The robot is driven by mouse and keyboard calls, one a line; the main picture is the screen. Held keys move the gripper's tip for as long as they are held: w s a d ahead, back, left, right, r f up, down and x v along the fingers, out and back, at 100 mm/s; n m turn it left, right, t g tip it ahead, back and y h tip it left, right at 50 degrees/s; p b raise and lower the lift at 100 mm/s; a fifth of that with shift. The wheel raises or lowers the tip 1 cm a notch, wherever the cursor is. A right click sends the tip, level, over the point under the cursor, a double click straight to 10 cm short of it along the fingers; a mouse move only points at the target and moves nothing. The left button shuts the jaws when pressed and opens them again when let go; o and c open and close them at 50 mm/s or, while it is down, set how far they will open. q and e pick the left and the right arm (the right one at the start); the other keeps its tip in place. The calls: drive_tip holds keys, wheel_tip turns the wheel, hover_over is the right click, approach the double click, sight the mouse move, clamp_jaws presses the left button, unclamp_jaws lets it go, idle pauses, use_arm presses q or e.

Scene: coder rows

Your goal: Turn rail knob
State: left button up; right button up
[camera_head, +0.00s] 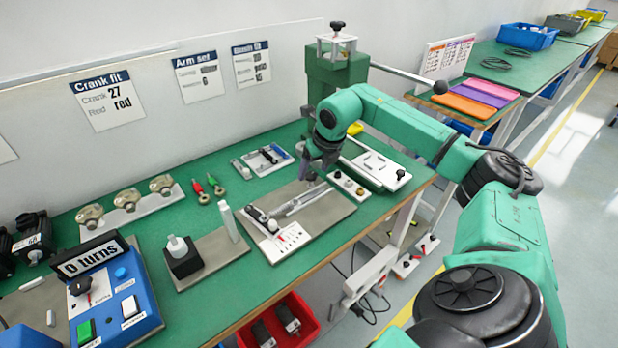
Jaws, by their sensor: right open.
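A grey base plate (335,213) on the green bench carries a silver rail (303,200). At the rail's near left end is a white scale plate (290,240) with a red mark. A small dark knob (272,226) sits at the edge of the scale plate; I cannot tell for sure that it is the rail knob. My right gripper (309,175) points down above the far end of the rail, apart from the dark knob. It is open, and its fingertips are small and partly hidden by its own body. My left gripper is out of view.
A blue box (150,310) with a "0 turns" sign (87,257) stands front left. A block with a white peg (180,256) is left of the rail. A tool tray (262,160) lies behind. A green press (335,70) with a long lever stands at the back.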

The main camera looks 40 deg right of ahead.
sight(312, 174)
drive_tip(key=x, duration=0.5)
clamp_jaws()
drive_tip(key=shift+n+y, duration=0.6)
drive_tip(key=shift+n, duration=1.1)
unclamp_jaws()
drive_tip(key=v, duration=1.4)
drive_tip(key=shift+s+r+b, duration=0.15)
drive_tip(key=shift+r+b, duration=0.2)
drive_tip(key=shift+b, duration=0.05)
